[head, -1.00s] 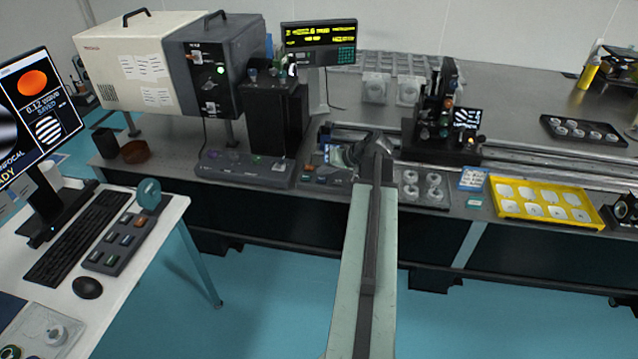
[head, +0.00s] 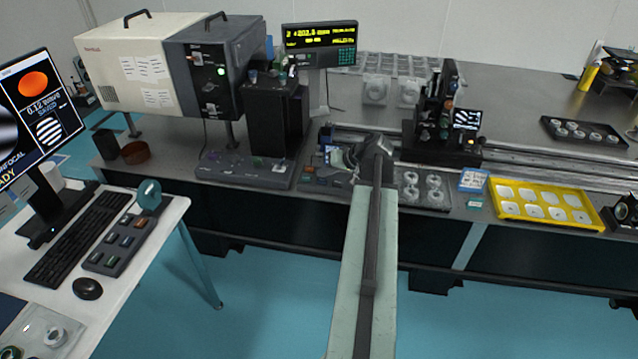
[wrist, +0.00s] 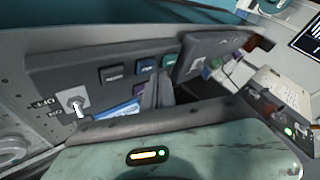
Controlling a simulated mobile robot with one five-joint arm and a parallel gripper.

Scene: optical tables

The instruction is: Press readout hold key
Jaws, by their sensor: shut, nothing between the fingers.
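The readout (head: 320,35) stands at the back of the optical table and shows yellow text. A dark key panel (head: 322,174) lies at the table's front edge, partly hidden by my arm. In the wrist view the panel (wrist: 65,62) carries a grey key (wrist: 113,74), a blue key (wrist: 147,65), a green key (wrist: 168,61) and an on/off toggle switch (wrist: 72,100). My gripper (head: 340,158) is shut and empty, low over the panel. Its fingers (wrist: 159,88) point at the row of coloured keys. I cannot tell which key is the hold key or whether the fingertips touch one.
A second control box (head: 245,170) sits left of the panel. Lens holders (head: 425,188) and a yellow tray (head: 545,205) lie to the right. A rail with an optical mount (head: 440,130) runs behind. The floor in front of the table is clear.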

